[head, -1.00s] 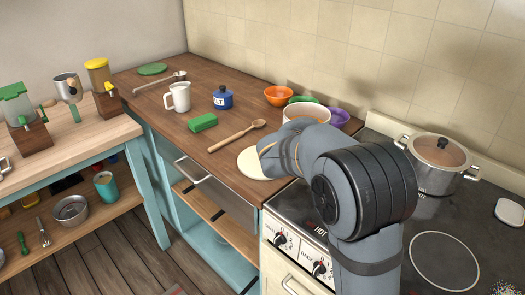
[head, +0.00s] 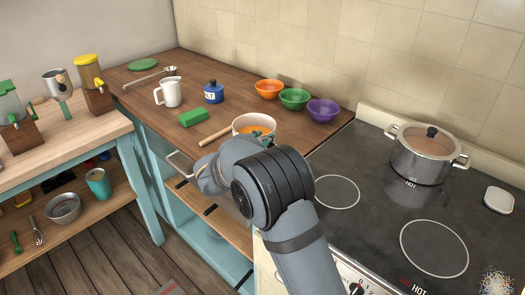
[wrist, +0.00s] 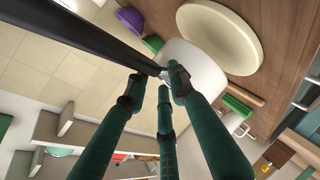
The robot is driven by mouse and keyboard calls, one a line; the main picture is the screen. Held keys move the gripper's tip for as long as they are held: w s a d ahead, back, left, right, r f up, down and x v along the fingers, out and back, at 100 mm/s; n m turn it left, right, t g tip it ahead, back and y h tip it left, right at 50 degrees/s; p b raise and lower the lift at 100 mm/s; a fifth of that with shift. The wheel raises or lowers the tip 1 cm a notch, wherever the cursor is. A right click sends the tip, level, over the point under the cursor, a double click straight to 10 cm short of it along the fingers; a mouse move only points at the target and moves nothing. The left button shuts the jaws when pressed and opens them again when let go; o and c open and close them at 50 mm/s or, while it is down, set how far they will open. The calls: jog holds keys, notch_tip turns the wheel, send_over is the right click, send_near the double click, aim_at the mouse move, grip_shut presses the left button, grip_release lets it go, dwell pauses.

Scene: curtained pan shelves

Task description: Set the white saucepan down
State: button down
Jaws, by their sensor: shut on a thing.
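The white saucepan (head: 240,126) holds something orange and shows above my arm in the head view, over the right part of the wooden counter. In the wrist view its white side (wrist: 190,66) and black handle (wrist: 95,35) show. My gripper (wrist: 160,80) is shut on the handle, close to the pan wall. A round cream board (wrist: 222,32) lies on the counter beside the pan in the wrist view; my arm hides it in the head view. I cannot tell whether the pan touches anything below it.
Orange (head: 268,89), green (head: 294,98) and purple (head: 323,110) bowls stand behind the pan. A wooden spoon (head: 217,134) and green sponge (head: 193,118) lie to its left. A lidded steel pot (head: 424,158) stands on the stove (head: 375,215); its front burners are clear.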

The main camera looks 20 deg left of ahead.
jog(key=shift+f+b, duration=0.3)
jog(key=shift+f, duration=1.45)
jog(key=c, duration=1.5)
grip_release()
jog(key=shift+d+f, duration=0.1)
jog(key=shift+f, duration=0.05)
jog(key=shift+o, duration=0.2)
jog(key=shift+s+r, duration=0.25)
jog(key=shift+s, duration=0.05)
jog(key=v, duration=1.1)
jog(key=shift+s, duration=0.2)
